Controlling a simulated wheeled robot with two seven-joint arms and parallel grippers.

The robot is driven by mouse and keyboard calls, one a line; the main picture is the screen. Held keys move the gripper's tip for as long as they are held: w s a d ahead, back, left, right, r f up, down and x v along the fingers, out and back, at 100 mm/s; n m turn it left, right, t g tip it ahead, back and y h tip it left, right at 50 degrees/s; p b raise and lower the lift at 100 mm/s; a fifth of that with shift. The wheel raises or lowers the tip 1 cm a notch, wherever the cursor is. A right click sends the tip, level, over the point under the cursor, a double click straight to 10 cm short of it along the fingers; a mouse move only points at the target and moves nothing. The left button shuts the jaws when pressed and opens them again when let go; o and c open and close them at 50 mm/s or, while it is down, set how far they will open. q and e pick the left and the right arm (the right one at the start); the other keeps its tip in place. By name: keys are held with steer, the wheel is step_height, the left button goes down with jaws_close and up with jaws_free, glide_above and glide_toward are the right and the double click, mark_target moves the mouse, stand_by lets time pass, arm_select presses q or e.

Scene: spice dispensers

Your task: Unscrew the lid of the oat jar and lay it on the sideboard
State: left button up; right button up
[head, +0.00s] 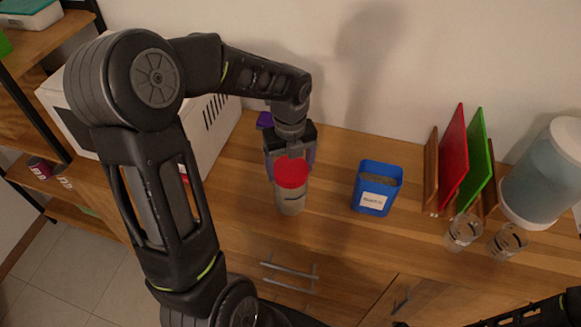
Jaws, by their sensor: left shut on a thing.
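The oat jar (291,200) is a small clear jar with pale contents. It stands upright on the wooden sideboard (335,228), near its front edge. Its red lid (291,173) sits at the top of the jar; whether it is loose on the thread I cannot tell. My left gripper (290,165) reaches down from above and behind, with its fingers on either side of the red lid, shut on it. Part of the fingers is hidden by the lid. My right gripper is not in view; only part of that arm shows at the bottom right.
A blue labelled box (377,188) stands right of the jar. Red (453,158) and green (478,160) boards stand further right, with two glasses (463,232) and a large dispenser (545,175). A white appliance (205,140) is at left. Bare wood lies between jar and blue box.

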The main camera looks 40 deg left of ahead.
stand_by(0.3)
arm_select(q)
steer(key=n+b, duration=0.1)
steer(key=n, duration=0.7)
steer(key=shift+s+n+b, duration=0.1)
steer(key=shift+n+b, duration=0.2)
steer(key=shift+r+n, duration=0.1)
steer(key=shift+n, duration=0.2)
steer(key=n+b, duration=0.1)
steer(key=n, duration=0.4)
steer(key=shift+s, duration=0.1)
steer(key=n, duration=0.4)
steer(key=shift+s, duration=0.1)
